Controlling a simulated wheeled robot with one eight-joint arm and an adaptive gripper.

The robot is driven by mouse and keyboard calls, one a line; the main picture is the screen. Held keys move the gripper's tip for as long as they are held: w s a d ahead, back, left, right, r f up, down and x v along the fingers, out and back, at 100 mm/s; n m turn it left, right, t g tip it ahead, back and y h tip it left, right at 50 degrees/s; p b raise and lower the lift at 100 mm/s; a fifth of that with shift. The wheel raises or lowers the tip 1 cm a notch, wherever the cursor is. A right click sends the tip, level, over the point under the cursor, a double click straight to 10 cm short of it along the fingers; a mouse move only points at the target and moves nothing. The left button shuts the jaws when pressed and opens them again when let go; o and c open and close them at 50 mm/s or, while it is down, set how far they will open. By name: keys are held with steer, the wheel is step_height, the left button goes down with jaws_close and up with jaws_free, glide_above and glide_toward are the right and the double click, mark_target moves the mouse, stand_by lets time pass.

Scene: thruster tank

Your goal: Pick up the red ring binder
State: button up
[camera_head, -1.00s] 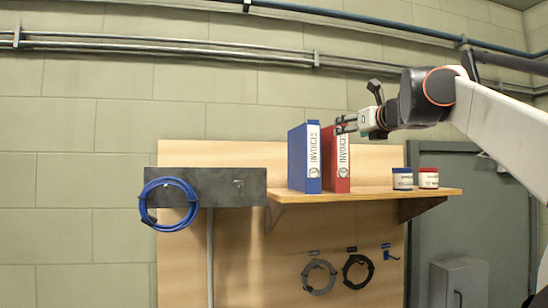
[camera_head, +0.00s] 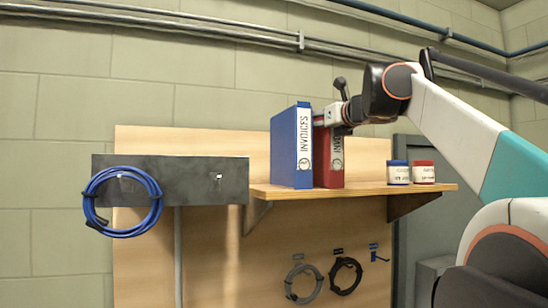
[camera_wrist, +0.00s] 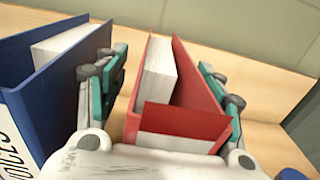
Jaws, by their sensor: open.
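The red ring binder (camera_head: 329,158) stands upright on the wooden shelf, just right of the blue binder (camera_head: 291,148). My gripper (camera_head: 330,117) is at the upper part of the red binder and hides part of its label. In the wrist view the red binder (camera_wrist: 184,118) stands between my open fingers (camera_wrist: 165,90). The left finger is in the gap between the blue binder (camera_wrist: 40,95) and the red one. The right finger is at the red binder's right side, very close to its cover. Whether either finger touches it, I cannot tell.
The wooden shelf (camera_head: 370,188) also holds a blue-labelled jar (camera_head: 398,173) and a red-labelled jar (camera_head: 424,173) at right. A dark box (camera_head: 225,182) with a coiled blue cable (camera_head: 92,205) is at left. Cables hang below the shelf.

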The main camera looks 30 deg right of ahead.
steer(key=shift+s+d+r, duration=0.1)
steer(key=shift+s+r, duration=0.1)
steer(key=shift+s, duration=0.1)
steer(key=shift+s+r, duration=0.1)
steer(key=shift+s, duration=0.15)
steer(key=c, duration=0.3)
steer(key=shift+w, duration=0.5)
steer(key=c, duration=0.9)
jaws_close()
steer(key=shift+s, duration=0.15)
